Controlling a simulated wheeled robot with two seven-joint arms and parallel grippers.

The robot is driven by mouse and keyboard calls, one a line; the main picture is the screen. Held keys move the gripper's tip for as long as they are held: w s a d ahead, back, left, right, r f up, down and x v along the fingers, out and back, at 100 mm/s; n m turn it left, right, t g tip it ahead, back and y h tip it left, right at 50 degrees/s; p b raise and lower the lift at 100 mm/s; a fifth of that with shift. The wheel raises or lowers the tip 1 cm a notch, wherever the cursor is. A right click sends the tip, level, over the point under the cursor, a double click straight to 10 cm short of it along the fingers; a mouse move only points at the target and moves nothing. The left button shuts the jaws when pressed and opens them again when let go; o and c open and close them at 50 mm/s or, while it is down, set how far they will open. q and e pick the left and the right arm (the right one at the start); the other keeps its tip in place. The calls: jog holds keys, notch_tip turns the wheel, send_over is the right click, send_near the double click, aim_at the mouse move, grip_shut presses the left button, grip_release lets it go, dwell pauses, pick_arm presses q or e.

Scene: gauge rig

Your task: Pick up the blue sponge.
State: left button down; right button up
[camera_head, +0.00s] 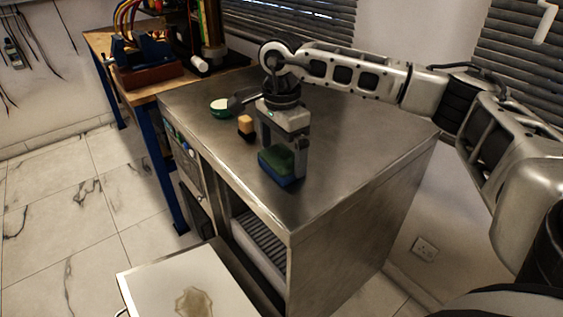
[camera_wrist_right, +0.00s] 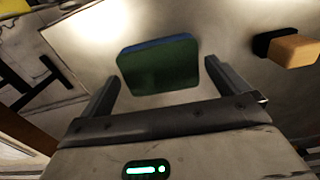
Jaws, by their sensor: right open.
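The blue sponge (camera_head: 284,181) has a dark green top layer and lies on the metal worktop, near its front edge. My right gripper (camera_head: 283,152) points down over it, open, with a finger to either side in the head view. In the right wrist view the sponge (camera_wrist_right: 160,68) shows its green face and a thin blue edge, between and just beyond the open fingers (camera_wrist_right: 162,88). I see no grip on it; whether a finger touches it I cannot tell. My left gripper is not in view.
A tan and black block (camera_head: 245,125) and a green round dish with a white top (camera_head: 221,106) stand left of the gripper on the metal worktop (camera_head: 350,140). A stained white panel (camera_head: 160,283) is below in front. The worktop's right side is clear.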

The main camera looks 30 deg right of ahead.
jog(key=shift+f, duration=0.4)
jog(key=c, duration=0.8)
jog(key=shift+r, duration=0.1)
jog(key=shift+r, duration=0.55)
jog(key=shift+w+a+r, duration=0.1)
jog(key=shift+a+r, duration=0.1)
jog(key=shift+r, duration=1)
jog(key=w+a+r, duration=0.8)
jog(key=a+r, duration=0.1)
jog(key=a, duration=0.1)
jog(key=shift+w+a+r, duration=0.15)
jog(key=shift+a+r, duration=0.1)
jog(key=shift+a, duration=0.15)
